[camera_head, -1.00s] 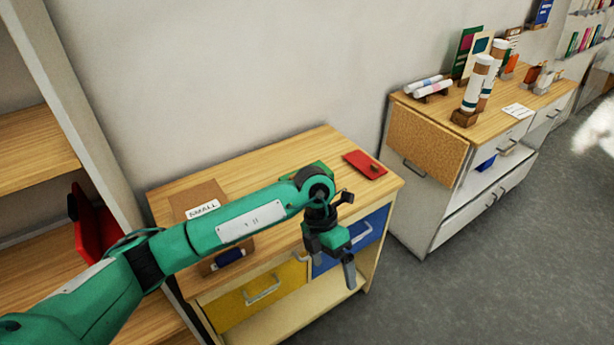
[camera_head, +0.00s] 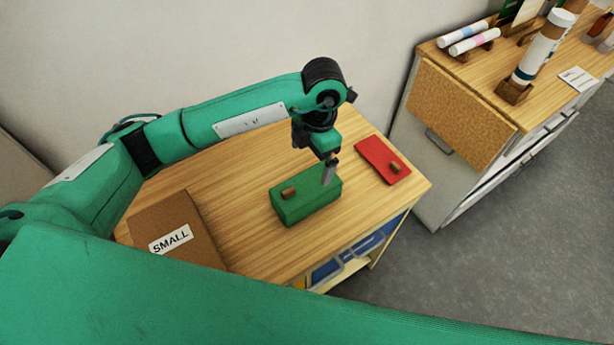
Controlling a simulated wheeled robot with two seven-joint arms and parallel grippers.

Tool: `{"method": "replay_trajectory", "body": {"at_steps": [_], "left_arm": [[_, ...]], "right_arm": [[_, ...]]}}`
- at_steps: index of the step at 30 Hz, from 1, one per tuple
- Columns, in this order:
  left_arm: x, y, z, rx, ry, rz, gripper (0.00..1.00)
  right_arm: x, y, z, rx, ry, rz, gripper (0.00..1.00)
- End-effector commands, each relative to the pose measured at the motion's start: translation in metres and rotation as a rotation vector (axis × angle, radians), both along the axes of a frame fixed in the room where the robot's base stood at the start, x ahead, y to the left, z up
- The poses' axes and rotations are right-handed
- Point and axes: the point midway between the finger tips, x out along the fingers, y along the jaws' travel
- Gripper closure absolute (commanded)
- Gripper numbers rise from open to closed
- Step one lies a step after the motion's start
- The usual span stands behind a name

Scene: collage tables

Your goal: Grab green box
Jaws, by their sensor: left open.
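The green box (camera_head: 305,202) sits on the wooden table top, left of the red piece. A small brown knob (camera_head: 289,192) is on its top. My left gripper (camera_head: 329,170) points down over the right end of the green box, and its finger overlaps the box's back right corner in the picture. It is open. I cannot tell whether the finger touches the box. My right gripper is not in view.
A red flat piece (camera_head: 382,160) with a brown knob lies right of the box. A brown board (camera_head: 180,235) labelled SMALL lies at the left of the table (camera_head: 235,170). A cabinet with a cork panel (camera_head: 458,112) stands to the right. My own green arm link crosses the bottom.

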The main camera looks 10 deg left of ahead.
Motion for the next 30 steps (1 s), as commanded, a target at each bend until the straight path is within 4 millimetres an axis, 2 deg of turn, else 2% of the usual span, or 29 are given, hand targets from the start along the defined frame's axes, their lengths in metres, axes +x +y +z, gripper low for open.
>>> {"method": "replay_trajectory", "body": {"at_steps": [1, 3, 7, 12, 19, 25, 30], "left_arm": [[-0.002, 0.001, -0.006, 0.001, 0.006, 0.001, 0.0], [-0.003, 0.002, -0.018, 0.002, 0.007, 0.002, 0.0], [-0.005, 0.005, -0.044, 0.003, 0.007, 0.002, 0.0], [-0.007, 0.007, -0.07, 0.001, 0.005, 0.001, 0.0], [-0.008, 0.008, -0.084, 0.001, 0.003, 0.001, 0.0], [-0.008, 0.01, -0.105, 0.001, 0.006, 0.0, 0.0], [-0.008, 0.011, -0.127, 0.0, 0.003, 0.001, 0.0]], "right_arm": [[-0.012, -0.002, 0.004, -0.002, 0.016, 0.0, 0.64], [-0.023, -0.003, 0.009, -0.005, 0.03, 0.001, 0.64], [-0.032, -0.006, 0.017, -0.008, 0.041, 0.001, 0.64], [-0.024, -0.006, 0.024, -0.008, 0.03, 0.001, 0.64], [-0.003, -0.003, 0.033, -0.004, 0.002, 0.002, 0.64], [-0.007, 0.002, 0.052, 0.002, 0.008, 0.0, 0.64], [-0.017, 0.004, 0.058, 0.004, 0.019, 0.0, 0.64]]}}
